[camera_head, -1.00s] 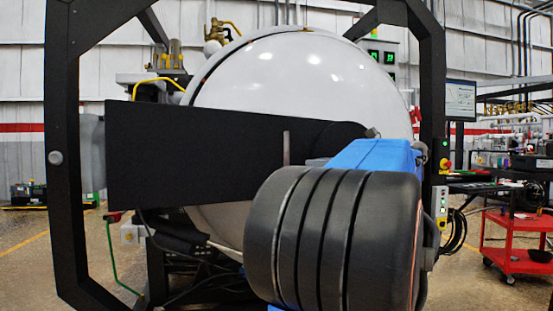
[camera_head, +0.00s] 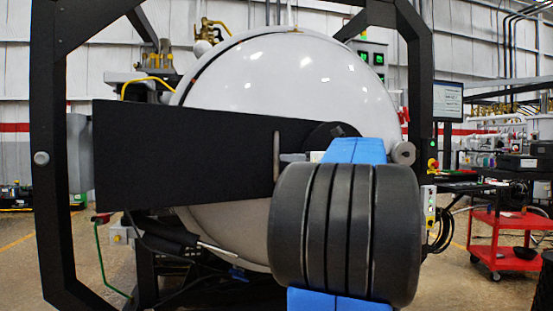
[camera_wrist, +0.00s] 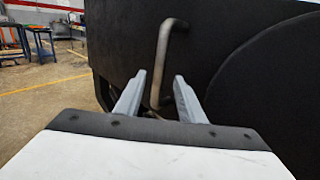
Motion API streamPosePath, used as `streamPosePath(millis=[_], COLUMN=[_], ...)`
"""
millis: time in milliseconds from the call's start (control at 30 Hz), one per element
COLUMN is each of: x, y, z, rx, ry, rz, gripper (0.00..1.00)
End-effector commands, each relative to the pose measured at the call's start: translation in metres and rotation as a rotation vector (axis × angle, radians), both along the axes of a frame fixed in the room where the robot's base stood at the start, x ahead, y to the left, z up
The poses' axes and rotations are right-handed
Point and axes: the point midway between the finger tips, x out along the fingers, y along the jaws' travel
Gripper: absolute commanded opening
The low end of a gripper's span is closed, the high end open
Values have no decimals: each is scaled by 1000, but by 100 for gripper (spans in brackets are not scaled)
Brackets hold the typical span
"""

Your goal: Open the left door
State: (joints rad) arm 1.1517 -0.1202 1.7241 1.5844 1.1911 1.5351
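The furnace door is a large white dome (camera_head: 300,85) with a broad black panel (camera_head: 185,150) across its front; it looks closed. A vertical grey metal handle (camera_head: 276,155) stands on the black panel near its right end. In the wrist view the bent handle (camera_wrist: 165,50) rises in front of the dark panel. My gripper (camera_wrist: 160,76) is open, with its two grey fingers pointing at the handle. The handle's lower part appears between the fingertips; I cannot tell how deep, and no grip shows. In the head view my arm hides most of the gripper.
A black frame (camera_head: 50,150) surrounds the door. A thin rod (camera_head: 217,247) sticks out below the panel. A control box (camera_head: 429,208) is on the frame's right side, and a red cart (camera_head: 507,240) stands farther right. Open floor shows at the left (camera_wrist: 50,100).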

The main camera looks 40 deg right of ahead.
Motion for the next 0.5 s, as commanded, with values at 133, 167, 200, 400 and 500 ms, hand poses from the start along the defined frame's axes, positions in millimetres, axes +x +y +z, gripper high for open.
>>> streamPosePath(millis=[133,167,200,400,500], x=[24,28,34,60,69], y=[2,2,2,3,3], z=[0,0,0,0,0], rx=[0,0,0,0,0], ry=[0,0,0,0,0], rz=[3,3,3,2,1], gripper=[36,36,36,36,36])
